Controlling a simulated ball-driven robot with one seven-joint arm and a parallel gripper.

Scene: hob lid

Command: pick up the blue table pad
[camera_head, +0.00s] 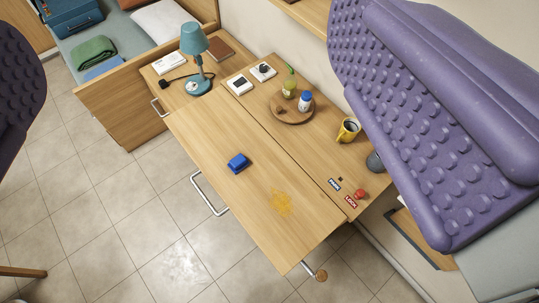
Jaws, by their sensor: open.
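The blue table pad (238,162) is a small, thick blue block lying on the light wooden tabletop (215,140), near the middle of its front leaf. My gripper (205,120) is open. Its two purple, knobbed fingers stand wide apart, one at the left edge and one large at the upper right. They are close to the camera, and the pad is well below and beyond them, untouched. Nothing is between the fingers.
A yellow stain (281,202) marks the tabletop right of the pad. A round wooden tray (281,117) with bottles, a yellow mug (348,130), a red knob (360,194) and a teal lamp (196,55) stand farther back. A metal rail (207,196) projects at the front.

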